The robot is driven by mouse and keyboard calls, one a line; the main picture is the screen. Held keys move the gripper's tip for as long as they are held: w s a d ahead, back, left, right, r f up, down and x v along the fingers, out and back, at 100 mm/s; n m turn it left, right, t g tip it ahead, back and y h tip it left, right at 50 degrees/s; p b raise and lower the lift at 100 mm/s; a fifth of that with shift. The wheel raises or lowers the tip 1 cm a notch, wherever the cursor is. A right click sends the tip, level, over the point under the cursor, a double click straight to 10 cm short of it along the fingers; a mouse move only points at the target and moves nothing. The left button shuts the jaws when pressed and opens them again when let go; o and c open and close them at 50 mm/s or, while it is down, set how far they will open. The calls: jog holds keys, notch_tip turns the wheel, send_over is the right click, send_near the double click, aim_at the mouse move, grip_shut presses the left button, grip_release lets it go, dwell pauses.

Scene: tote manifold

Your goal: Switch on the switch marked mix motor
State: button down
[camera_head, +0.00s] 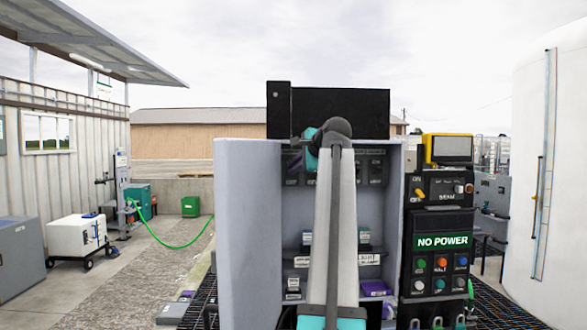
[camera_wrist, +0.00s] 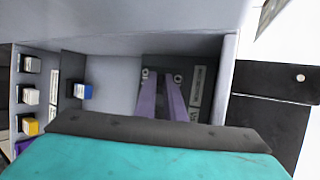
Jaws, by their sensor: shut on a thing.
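A grey cabinet (camera_head: 238,240) stands in front of me, its open face holding rows of switches and labelled parts. My arm covers the middle of it in the body view, and my gripper's fingers are hidden there. In the wrist view my gripper (camera_wrist: 162,78) reaches into the recess with its two purple fingers at a dark plate (camera_wrist: 203,72) on the cabinet wall. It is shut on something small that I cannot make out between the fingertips. I cannot tell which switch is marked mix motor.
A black control panel (camera_head: 437,222) with a green "NO POWER" sign (camera_head: 443,241), coloured buttons and a yellow-framed screen (camera_head: 450,149) stands right of the cabinet. In the wrist view, a blue-and-white block (camera_wrist: 81,91) and a yellow-faced block (camera_wrist: 29,126) project left of my gripper. Cabinet walls enclose the recess.

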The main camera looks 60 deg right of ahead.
jog(key=shift+d+r, duration=0.1)
jog(key=c, duration=1.8)
grip_release()
jog(key=shift+c, duration=0.2)
jog(key=shift+s, duration=0.15)
jog(key=v, duration=1.3)
jog(key=shift+s+a, duration=0.2)
